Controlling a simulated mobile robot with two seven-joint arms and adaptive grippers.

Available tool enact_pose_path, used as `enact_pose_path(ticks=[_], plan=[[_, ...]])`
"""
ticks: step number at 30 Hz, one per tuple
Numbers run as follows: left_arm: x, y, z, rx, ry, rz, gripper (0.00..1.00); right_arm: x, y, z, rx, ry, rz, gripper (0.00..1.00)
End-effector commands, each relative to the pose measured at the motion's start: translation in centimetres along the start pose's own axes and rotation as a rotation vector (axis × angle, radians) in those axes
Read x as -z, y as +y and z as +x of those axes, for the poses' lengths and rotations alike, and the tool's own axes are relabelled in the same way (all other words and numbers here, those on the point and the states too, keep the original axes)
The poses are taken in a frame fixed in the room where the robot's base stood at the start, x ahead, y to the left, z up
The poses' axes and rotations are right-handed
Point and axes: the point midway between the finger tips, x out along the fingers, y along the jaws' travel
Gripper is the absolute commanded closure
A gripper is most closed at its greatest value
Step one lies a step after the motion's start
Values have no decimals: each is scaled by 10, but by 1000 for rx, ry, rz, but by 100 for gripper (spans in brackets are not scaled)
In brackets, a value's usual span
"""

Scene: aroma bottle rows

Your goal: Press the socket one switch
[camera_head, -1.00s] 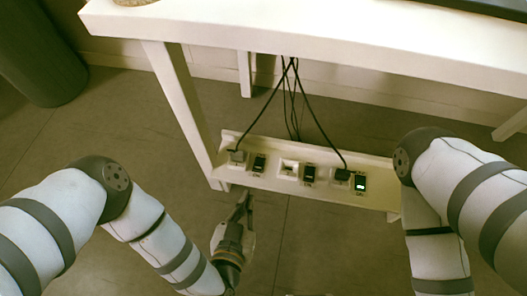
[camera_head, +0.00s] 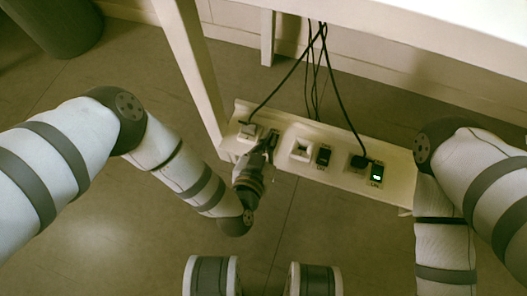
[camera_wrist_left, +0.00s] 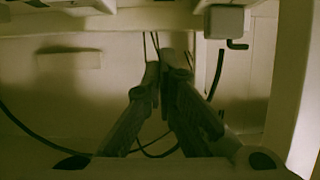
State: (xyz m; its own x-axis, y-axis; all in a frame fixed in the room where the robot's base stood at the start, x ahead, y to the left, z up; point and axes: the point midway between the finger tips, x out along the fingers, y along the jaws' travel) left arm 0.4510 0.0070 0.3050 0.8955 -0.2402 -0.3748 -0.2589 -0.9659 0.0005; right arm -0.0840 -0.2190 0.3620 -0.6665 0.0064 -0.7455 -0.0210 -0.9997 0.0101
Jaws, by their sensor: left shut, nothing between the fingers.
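The pale socket board (camera_head: 398,186) is fixed low under the table. It has three sockets, each with a dark switch to its right. The left socket (camera_head: 247,132) holds a pale plug. My left gripper (camera_head: 268,143) is shut and empty, with its tips at the left switch's place, hiding that switch; I cannot tell whether they touch it. The middle switch (camera_head: 323,156) is dark, and the right switch (camera_head: 376,173) glows green. The left wrist view shows the closed fingers (camera_wrist_left: 161,66) pointing ahead. My right gripper is out of view.
The white table (camera_head: 440,35) overhangs the board, and its leg (camera_head: 188,70) stands just left of it. Black cables (camera_head: 315,70) hang down to the plugs. The middle socket (camera_head: 301,149) is empty. The floor in front is clear.

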Motion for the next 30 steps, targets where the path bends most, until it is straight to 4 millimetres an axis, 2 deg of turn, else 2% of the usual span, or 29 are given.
enact_pose_path(ticks=[1, 4, 6, 10, 23, 27, 30], plan=[[-5, -1, 13, 2, -1, -1, 100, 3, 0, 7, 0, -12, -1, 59], [-9, 0, 31, 1, -5, 0, 100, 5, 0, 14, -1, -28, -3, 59], [-23, 0, 32, 0, -8, -1, 100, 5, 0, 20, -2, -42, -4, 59], [-36, 0, 35, 0, -4, -1, 100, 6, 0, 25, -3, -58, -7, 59], [-40, 0, 36, 0, 2, 1, 100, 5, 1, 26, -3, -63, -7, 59], [-60, 2, 36, -3, 105, 3, 100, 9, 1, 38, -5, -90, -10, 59], [-54, 0, 35, 0, 105, 0, 100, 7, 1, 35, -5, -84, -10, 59]])
